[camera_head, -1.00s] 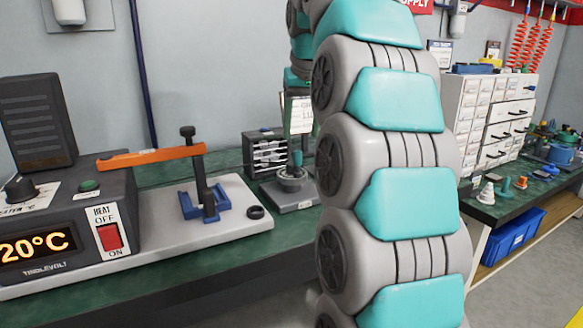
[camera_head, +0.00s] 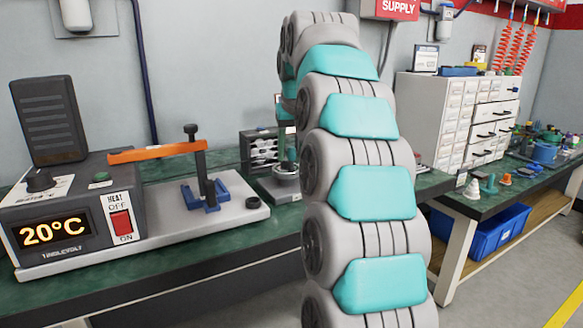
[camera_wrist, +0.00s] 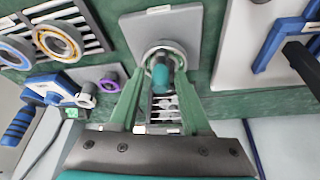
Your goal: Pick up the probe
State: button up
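The probe, which looks like a short rounded teal piece (camera_wrist: 161,78), stands in a round grey holder on a square grey stand (camera_wrist: 190,25) in the wrist view. My gripper (camera_wrist: 160,90) has green fingers, one on each side of the teal piece, with gaps visible between. It is open and holds nothing that I can see. Whether the fingers are level with the piece is hard to tell.
A heater unit (camera_head: 80,215) with an orange lever (camera_head: 155,152) and white base stands left of the stand. A small dark rack (camera_head: 255,137) is behind it. A white drawer cabinet (camera_head: 425,115) stands to the right. The wrist view shows bearings (camera_wrist: 55,40) and a purple ring (camera_wrist: 109,84).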

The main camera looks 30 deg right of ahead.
aim_at(292, 147)
grip_shut()
jog(key=shift+r, duration=0.1)
dwell(0.6)
jog(key=shift+r, duration=1.6)
jog(key=s+a+b, duration=0.1)
jog(key=s+a, duration=0.2)
jog(key=s, duration=0.4)
jog(key=s+a+r+b, duration=0.1)
jog(key=s+a+b, duration=0.1)
jog(key=s+a, duration=0.2)
jog(key=s, duration=0.3)
jog(key=shift+a+r, duration=0.25)
jog(key=shift+r, duration=0.05)
jog(key=shift+s, duration=0.1)
